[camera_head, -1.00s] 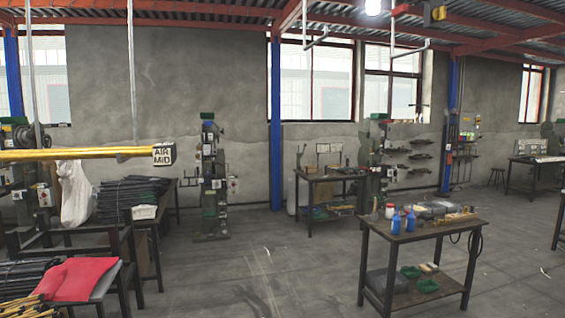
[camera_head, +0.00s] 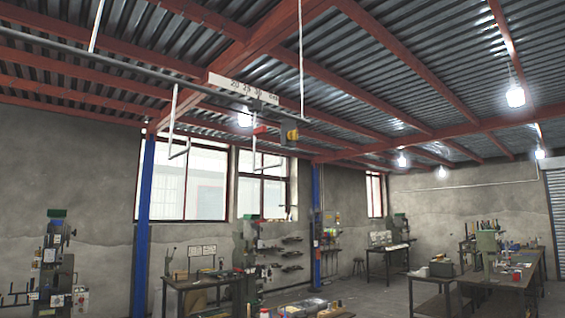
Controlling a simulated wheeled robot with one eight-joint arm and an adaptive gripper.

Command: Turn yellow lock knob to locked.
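I cannot make out a yellow lock knob for certain. A small yellow and dark box (camera_head: 289,132) hangs under the roof beams near the middle of the view; it is too small to tell whether it bears a knob. A green rivet press (camera_head: 52,262) stands at the far left by the wall, and another press (camera_head: 245,256) stands by the wall near the middle. Their knobs are too small to read. My gripper is not in view.
A blue post (camera_head: 145,225) stands between the presses, with a workbench (camera_head: 190,284) to its right. A second blue post (camera_head: 316,225) stands further right. More benches (camera_head: 515,282) stand at the right. Little floor shows.

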